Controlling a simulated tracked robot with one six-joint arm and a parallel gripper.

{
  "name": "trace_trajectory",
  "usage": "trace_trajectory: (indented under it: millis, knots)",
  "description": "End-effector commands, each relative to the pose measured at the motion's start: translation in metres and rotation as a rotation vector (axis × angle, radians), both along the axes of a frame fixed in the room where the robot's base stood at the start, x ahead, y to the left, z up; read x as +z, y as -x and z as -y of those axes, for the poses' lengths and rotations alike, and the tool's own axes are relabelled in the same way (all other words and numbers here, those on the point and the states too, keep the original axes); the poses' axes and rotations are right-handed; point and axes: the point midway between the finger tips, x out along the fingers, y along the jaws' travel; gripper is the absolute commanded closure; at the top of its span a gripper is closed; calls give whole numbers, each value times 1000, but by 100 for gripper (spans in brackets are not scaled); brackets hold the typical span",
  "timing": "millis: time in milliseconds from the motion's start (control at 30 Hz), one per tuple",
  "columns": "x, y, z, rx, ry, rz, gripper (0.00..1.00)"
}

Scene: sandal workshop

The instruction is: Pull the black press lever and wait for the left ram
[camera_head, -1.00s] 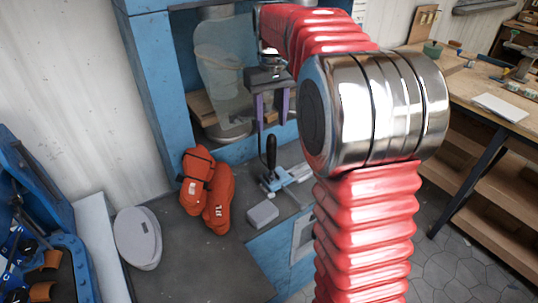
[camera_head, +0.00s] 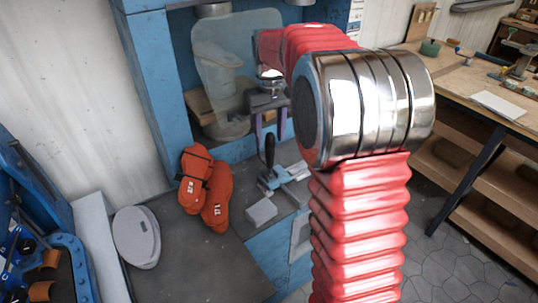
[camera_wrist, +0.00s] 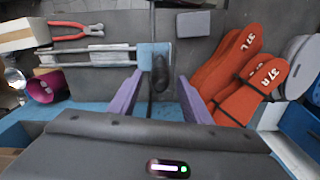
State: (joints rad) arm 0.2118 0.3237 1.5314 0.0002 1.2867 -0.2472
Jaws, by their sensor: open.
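The black press lever (camera_head: 270,152) stands upright on its blue and grey mount (camera_head: 277,178) on the dark bench. In the wrist view the black lever knob (camera_wrist: 160,72) shows nearly end-on, between and just beyond the two purple fingers. My gripper (camera_head: 269,133) hangs above and around the lever's top; it also shows in the wrist view (camera_wrist: 156,80) with its fingers apart and nothing between them held. The blue press frame (camera_head: 150,85) stands behind, with a cloudy guard (camera_head: 213,75) in its opening. The left ram is not clearly visible.
Orange soles (camera_head: 207,190) lie left of the lever, and a small grey block (camera_head: 261,212) lies in front. A grey lidded shape (camera_head: 136,237) sits further left. Red pliers (camera_wrist: 75,31) lie near the mount. A wooden workbench (camera_head: 480,85) stands at right.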

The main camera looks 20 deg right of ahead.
Motion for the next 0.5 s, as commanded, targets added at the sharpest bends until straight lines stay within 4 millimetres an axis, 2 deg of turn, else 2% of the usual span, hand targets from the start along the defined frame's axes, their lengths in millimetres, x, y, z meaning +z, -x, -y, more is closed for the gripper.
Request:
trace_trajectory:
  millis: [300, 500]
  knots:
    - [-50, 1, 0, 0, -1, -2, 56]
    - [-72, 0, 0, -1, 0, -1, 56]
